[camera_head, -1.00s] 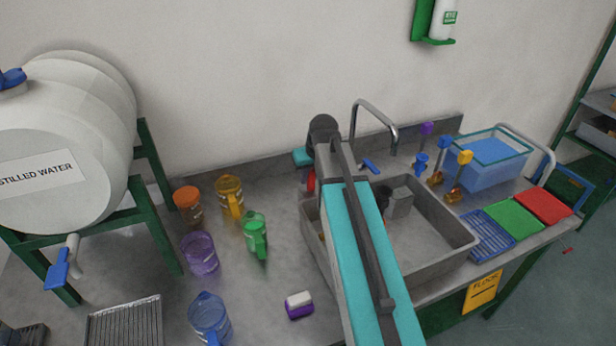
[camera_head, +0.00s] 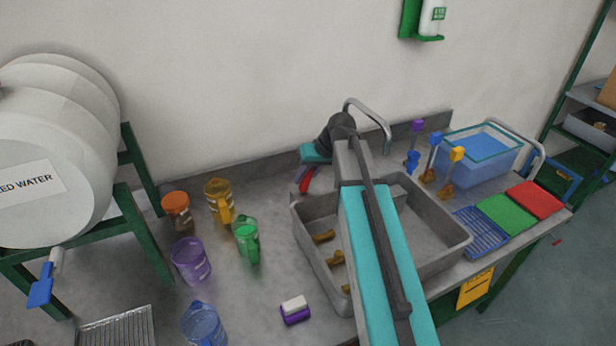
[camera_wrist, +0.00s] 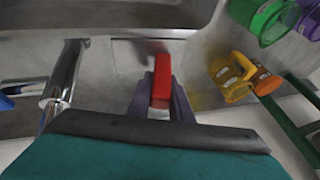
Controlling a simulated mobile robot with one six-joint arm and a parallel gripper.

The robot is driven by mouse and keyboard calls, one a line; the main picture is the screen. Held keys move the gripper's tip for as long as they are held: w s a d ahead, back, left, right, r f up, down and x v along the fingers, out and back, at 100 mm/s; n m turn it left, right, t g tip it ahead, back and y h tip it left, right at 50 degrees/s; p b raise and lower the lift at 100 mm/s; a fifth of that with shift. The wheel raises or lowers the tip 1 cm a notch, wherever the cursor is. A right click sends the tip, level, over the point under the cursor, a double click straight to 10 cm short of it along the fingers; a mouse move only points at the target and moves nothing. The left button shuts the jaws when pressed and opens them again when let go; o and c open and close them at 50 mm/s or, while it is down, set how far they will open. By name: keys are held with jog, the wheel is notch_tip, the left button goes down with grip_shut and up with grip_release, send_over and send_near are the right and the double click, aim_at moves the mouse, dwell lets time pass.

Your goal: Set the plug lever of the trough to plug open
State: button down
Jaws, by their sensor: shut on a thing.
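The trough (camera_head: 448,232) is a grey sink set in the metal counter. Its plug lever, with a red handle (camera_head: 306,184), stands by the trough's back left corner. In the wrist view the red handle (camera_wrist: 161,82) stands between the purple-grey fingers of my gripper (camera_wrist: 162,97), which is shut on it. In the head view my gripper (camera_head: 301,174) shows only in part, and the handle looks tilted, its lower end to the left. My teal arm crosses over the trough and hides part of its inside. The lever's base is mostly hidden.
A chrome tap (camera_head: 372,108) rises behind the trough and shows close to my gripper in the wrist view (camera_wrist: 62,80). Coloured jugs, including a green one (camera_head: 246,240), stand left of the trough. Small brown items (camera_head: 336,257) lie inside it. A blue tank (camera_head: 483,160) stands right.

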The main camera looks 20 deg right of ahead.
jog(key=shift+d+f+y, duration=0.1)
jog(key=shift+d+y, duration=0.2)
jog(key=shift+y, duration=0.1)
jog(key=c, duration=1.6)
grip_release()
jog(key=shift+a, duration=0.1)
